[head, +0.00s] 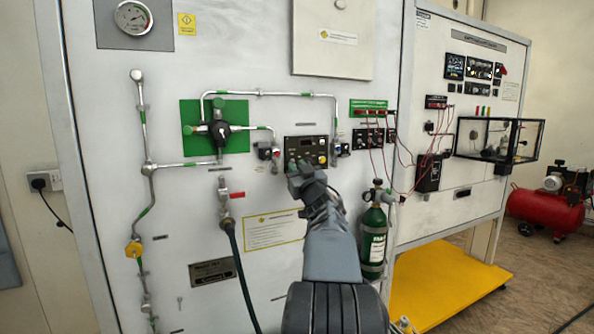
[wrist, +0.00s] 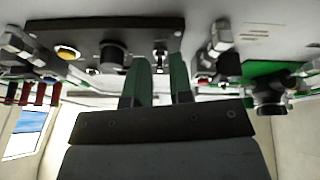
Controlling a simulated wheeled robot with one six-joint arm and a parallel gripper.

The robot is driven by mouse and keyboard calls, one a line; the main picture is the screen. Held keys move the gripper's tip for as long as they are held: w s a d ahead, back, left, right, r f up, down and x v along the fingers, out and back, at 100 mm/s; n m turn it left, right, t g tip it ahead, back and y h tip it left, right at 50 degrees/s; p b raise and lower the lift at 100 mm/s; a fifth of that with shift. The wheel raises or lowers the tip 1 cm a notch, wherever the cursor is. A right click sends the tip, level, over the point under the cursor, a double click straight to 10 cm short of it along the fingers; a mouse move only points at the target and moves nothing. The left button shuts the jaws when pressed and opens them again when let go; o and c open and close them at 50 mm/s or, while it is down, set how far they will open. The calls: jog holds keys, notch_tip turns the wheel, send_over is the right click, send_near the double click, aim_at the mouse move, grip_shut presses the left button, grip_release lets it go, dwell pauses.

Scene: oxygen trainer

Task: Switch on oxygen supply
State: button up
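A dark control box (head: 306,150) is mounted on the white trainer panel, with knobs and a small yellow button. In the wrist view, which looks upside down, the box (wrist: 105,42) shows its yellow button (wrist: 67,53), a black knob (wrist: 112,53) and a small toggle-like switch (wrist: 160,55). My gripper (head: 302,172) is just below the box. In the wrist view its two green fingers (wrist: 158,72) are apart with nothing between them, and the switch shows beyond the gap. I cannot tell if they touch it. A green gas cylinder (head: 373,240) stands at right.
A black valve (head: 218,132) sits on a green plate, left of the box. A red-handled tap (head: 232,195) with a hose hangs below. Thin red leads (head: 389,150) hang at right. A yellow base (head: 450,280) and red compressor (head: 545,207) stand farther right.

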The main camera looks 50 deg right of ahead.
grip_shut()
jog(key=shift+r, duration=0.1)
